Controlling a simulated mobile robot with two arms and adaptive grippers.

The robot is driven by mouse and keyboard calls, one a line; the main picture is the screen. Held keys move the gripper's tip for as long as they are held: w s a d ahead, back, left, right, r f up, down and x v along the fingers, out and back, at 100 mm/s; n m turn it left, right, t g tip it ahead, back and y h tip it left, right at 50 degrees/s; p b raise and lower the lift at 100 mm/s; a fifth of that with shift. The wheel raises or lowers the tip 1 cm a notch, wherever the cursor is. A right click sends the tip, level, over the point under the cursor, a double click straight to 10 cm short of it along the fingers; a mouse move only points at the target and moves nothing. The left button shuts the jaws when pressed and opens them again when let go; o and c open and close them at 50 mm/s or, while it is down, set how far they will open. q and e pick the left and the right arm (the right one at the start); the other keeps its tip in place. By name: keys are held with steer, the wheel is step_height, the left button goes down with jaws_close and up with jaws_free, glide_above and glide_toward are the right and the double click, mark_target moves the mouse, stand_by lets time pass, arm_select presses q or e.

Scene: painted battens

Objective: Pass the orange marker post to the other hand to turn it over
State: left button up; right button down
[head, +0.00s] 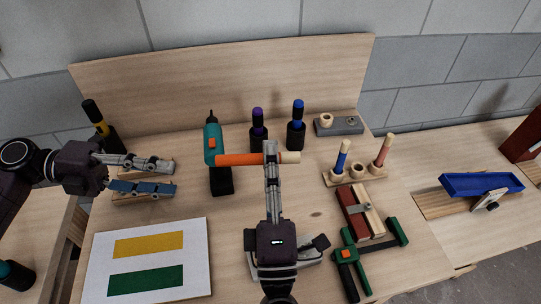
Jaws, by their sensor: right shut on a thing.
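The orange marker post (238,160) is held level in the air, its orange length pointing left and its pale end to the right. My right gripper (270,152) is shut on it near the pale end. My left gripper (173,178) is to the left of the post, with its two fingers apart and pointing right. It is empty and a clear gap separates it from the post's orange end. A wooden piece (155,198) lies on the table beneath the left fingers, partly hidden by them.
A teal drill (214,145) stands close behind the post's orange end. Dark bottles with purple (258,130) and blue (297,125) tops stand behind. A wooden stand (356,178) holds blue and pink posts. A green clamp (395,237) and a striped white board (148,260) flank my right arm.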

mark_target(216, 162)
arm_select(q)
steer(key=shift+w+d+r+m+t+h, duration=0.15)
steer(key=shift+d+r+h, duration=0.3)
steer(key=shift+d, duration=1.75)
steer(key=shift+w+d+r+m+t+h, duration=0.2)
steer(key=shift+d+r, duration=0.5)
steer(key=shift+d, duration=1.5)
steer(key=shift+d+r+m+t+h, duration=0.15)
steer(key=shift+d+r+h, duration=0.35)
steer(key=shift+d, duration=1.7)
steer(key=shift+c, duration=0.3)
jaws_close()
arm_select(e)
steer(key=c, duration=1.8)
jaws_free()
steer(key=shift+s, duration=0.1)
